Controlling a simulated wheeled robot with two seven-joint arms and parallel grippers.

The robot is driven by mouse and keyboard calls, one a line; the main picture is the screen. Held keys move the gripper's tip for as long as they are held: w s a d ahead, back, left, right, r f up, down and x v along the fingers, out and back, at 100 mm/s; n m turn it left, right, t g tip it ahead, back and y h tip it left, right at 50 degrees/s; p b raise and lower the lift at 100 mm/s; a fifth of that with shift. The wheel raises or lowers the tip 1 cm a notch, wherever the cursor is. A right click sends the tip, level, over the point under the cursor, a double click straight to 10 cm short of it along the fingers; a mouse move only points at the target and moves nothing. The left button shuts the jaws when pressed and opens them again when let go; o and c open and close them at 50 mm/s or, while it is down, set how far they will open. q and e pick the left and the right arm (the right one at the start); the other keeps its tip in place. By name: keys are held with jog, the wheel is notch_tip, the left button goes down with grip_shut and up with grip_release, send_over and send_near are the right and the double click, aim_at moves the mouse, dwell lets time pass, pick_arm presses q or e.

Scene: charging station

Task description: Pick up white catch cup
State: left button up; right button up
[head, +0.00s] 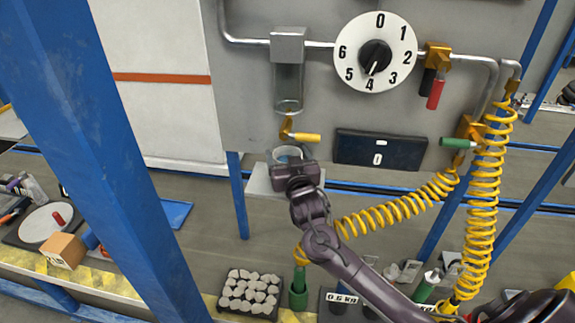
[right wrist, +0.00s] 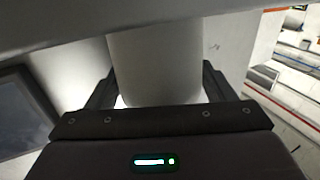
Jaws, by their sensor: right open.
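The white catch cup (head: 288,151) stands on a small pale shelf (head: 258,184) below the yellow-handled tap (head: 303,137). Its rim and some blue inside show in the head view; my right gripper (head: 287,170) hides its lower front. In the right wrist view the cup (right wrist: 155,65) is a white cylinder between the two dark fingers of my open right gripper (right wrist: 158,88). The fingers are on both sides of it, and a gap shows at least on the left. My left gripper is not in view.
A grey panel carries a numbered dial (head: 375,57) and a dark display (head: 380,151) reading 0. Yellow coiled hoses (head: 485,200) hang at the right. A blue post (head: 110,150) stands at the left. Below is a bench with a tray of white lumps (head: 249,293).

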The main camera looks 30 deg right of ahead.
jog(key=c, duration=0.7)
jog(key=shift+r, duration=0.1)
